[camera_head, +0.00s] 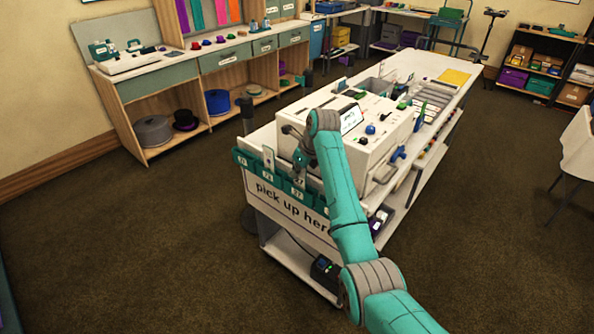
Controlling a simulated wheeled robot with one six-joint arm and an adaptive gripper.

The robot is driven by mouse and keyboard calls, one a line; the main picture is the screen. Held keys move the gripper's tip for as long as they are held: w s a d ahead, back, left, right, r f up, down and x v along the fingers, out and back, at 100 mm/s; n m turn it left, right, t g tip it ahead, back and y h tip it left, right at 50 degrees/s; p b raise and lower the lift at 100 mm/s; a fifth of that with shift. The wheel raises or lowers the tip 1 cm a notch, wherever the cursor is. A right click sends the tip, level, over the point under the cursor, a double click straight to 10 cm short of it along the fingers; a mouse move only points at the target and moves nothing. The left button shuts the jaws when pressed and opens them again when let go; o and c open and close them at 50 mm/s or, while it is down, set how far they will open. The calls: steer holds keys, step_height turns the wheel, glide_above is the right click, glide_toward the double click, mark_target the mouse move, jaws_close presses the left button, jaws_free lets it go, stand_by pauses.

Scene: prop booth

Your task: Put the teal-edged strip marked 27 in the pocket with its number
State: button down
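A row of teal pockets with white number labels hangs along the near end of the white cart. The pocket whose label appears to read 27 (297,194) is right of the middle. My gripper (299,173) points down just above that pocket. A small pale piece with a dark mark (299,182) shows right under the fingertips; it may be the strip marked 27, but its number is too small to read surely. Whether the fingers are closed on it cannot be made out. Another pale, teal-edged strip (268,158) stands up from a pocket to the left.
A "pick up here" sign (280,204) hangs below the pockets. A large white box with knobs (372,140) stands on the cart close behind my gripper. A wooden shelf counter (150,75) lines the left wall. The brown floor is open in front and right.

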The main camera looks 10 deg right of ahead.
stand_by(0.3)
steer(key=c, duration=1.2)
jaws_free()
steer(key=shift+c, duration=0.2)
steer(key=v, duration=1.2)
